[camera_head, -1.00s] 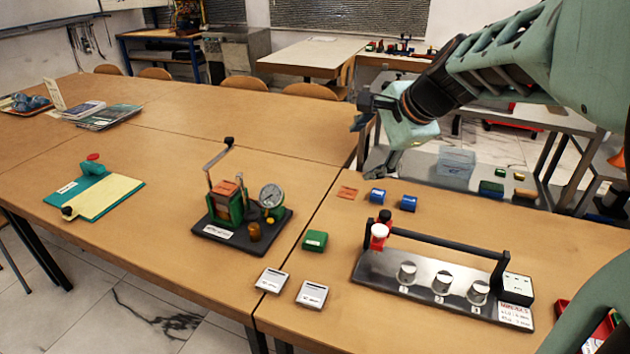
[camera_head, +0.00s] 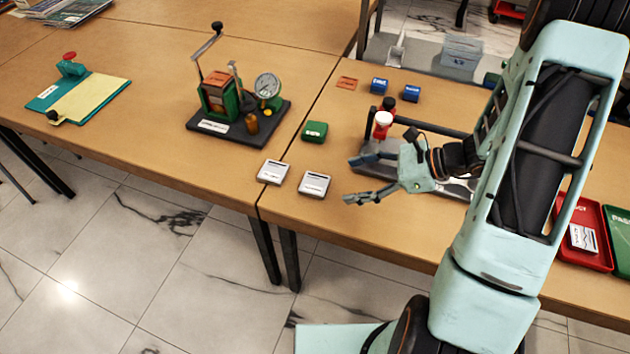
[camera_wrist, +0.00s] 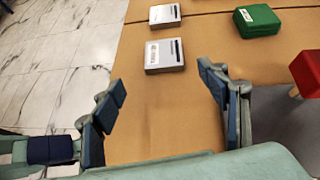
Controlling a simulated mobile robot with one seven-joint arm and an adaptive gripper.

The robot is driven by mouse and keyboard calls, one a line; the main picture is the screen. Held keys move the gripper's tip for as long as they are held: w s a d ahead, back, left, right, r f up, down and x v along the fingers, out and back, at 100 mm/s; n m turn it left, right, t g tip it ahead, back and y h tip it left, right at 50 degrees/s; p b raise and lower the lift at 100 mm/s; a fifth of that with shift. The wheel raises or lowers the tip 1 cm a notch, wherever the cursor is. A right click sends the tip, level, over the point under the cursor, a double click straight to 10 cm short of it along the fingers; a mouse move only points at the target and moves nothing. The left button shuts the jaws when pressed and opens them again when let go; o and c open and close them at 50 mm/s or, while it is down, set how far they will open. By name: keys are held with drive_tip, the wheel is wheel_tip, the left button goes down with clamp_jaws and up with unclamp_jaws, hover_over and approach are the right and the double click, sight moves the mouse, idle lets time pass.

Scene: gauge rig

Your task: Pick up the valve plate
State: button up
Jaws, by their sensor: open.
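Two flat grey plates with white labels lie side by side near the front edge of the table. In the head view one is on the left (camera_head: 273,172) and one on the right (camera_head: 315,184). The labels are too small to read, so I cannot tell which thing is the valve plate. My gripper (camera_head: 356,179) is open and empty, to the right of the right plate and pointing left toward it. In the wrist view the nearer plate (camera_wrist: 165,56) lies just beyond the open fingertips (camera_wrist: 160,76), with the farther plate (camera_wrist: 165,15) behind it.
A green block (camera_head: 314,131) lies behind the plates. A gauge rig (camera_head: 240,125) stands left on a black base. A metal stand with a black bar (camera_head: 430,127) is behind my gripper. A red tray (camera_head: 583,250) is at right. The table front edge is close.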

sight(306, 181)
drive_tip(key=shift+s+a+f+m+t+y, duration=0.15)
drive_tip(key=shift+a+f+m+t+y, duration=0.25)
drive_tip(key=shift+m+t+y, duration=0.35)
drive_tip(key=x, duration=1)
drive_tip(key=shift+w+a+f, duration=0.1)
drive_tip(key=shift+w+a, duration=0.15)
drive_tip(key=shift+c, duration=0.6)
drive_tip(key=c, duration=1.2)
drive_tip(key=shift+c, duration=0.2)
